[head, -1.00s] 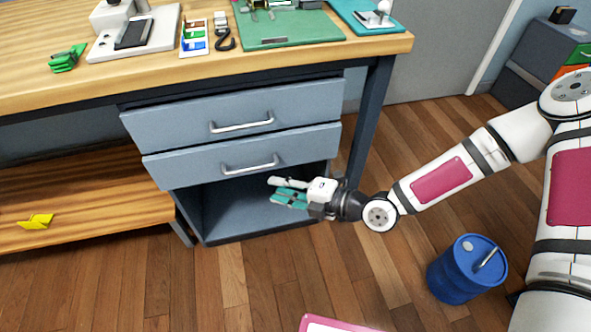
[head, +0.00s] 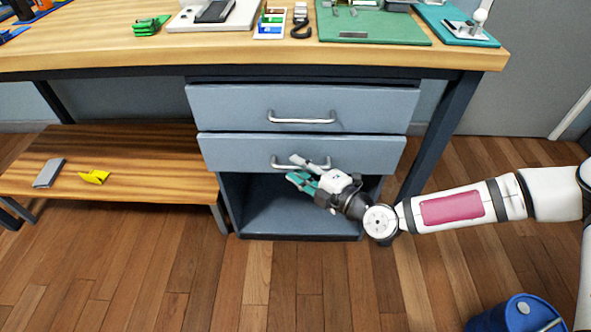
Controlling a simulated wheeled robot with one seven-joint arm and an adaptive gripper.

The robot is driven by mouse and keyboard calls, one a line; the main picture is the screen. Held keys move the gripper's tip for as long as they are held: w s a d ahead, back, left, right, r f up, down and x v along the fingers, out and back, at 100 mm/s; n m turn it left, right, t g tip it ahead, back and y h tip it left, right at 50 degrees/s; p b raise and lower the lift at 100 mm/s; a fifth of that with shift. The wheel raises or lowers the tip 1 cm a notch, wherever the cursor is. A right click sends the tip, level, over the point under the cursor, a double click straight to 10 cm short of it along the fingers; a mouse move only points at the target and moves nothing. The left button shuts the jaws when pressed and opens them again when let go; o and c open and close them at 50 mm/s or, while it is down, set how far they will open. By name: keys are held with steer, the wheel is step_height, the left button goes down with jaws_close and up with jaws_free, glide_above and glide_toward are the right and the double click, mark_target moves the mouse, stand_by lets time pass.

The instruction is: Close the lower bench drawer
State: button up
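The lower bench drawer (head: 235,153) is grey with a silver bar handle (head: 281,163). Its front stands forward of the cabinet, so it is at least partly open. The upper drawer (head: 225,103) above it also stands out somewhat. My gripper (head: 298,171) is in front of the lower drawer's handle, at its lower edge, and covers part of the handle. Its two teal-padded fingers are apart with nothing visible between them. I cannot tell whether they touch the handle or drawer front.
Below the drawers is an open grey cabinet space (head: 275,215). A wooden lower shelf (head: 130,150) with a yellow clip (head: 94,177) and a grey block (head: 48,173) is at left. A blue drum (head: 510,315) stands on the floor at lower right. The floor in front is clear.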

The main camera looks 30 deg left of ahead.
steer(key=shift+x, duration=0.9)
steer(key=shift+c, duration=0.2)
jaws_close()
